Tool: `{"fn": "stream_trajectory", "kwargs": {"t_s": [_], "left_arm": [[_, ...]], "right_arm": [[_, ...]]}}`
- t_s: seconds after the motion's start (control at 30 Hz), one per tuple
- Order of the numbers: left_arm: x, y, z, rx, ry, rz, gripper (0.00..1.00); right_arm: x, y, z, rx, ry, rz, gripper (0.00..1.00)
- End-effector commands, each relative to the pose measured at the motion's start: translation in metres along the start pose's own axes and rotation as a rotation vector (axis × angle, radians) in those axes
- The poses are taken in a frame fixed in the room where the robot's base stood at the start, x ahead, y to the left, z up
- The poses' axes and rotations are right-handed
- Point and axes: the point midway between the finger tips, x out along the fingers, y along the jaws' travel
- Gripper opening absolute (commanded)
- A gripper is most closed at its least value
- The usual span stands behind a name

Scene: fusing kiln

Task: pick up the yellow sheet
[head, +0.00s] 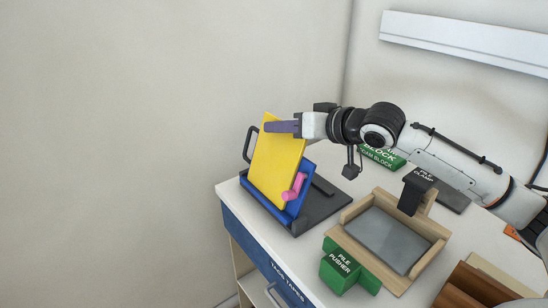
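The yellow sheet (272,164) stands tilted in a dark rack (318,208) on the left part of the worktop, in front of a blue sheet (309,177). My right gripper (282,127) comes in from the right at the yellow sheet's upper edge. One purple-grey finger overlaps the front of the sheet near its top. The other finger is hidden, so I cannot tell whether the gripper is shut on the sheet. My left gripper is not in view.
A wooden tray (345,243) with a grey plate, a green pile pusher (339,272), a black pile clamp (414,190) and a green block (382,157) stand to the right. Brown wooden pieces (470,288) lie front right.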

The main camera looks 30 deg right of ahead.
Motion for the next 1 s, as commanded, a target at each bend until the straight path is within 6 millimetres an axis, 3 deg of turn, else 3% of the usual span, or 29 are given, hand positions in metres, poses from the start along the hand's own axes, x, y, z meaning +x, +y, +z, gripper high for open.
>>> {"fn": "stream_trajectory", "kwargs": {"t_s": [0.17,0.37,1.0], "left_arm": [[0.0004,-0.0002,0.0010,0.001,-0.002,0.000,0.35],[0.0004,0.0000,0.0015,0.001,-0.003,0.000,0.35],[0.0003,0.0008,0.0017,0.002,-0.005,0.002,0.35]], "right_arm": [[0.0002,0.0005,0.0003,-0.001,0.000,0.001,0.30],[0.0000,0.0005,0.0002,0.000,0.000,0.001,0.00],[-0.0003,0.0003,0.0000,0.000,0.000,0.001,0.00]]}}
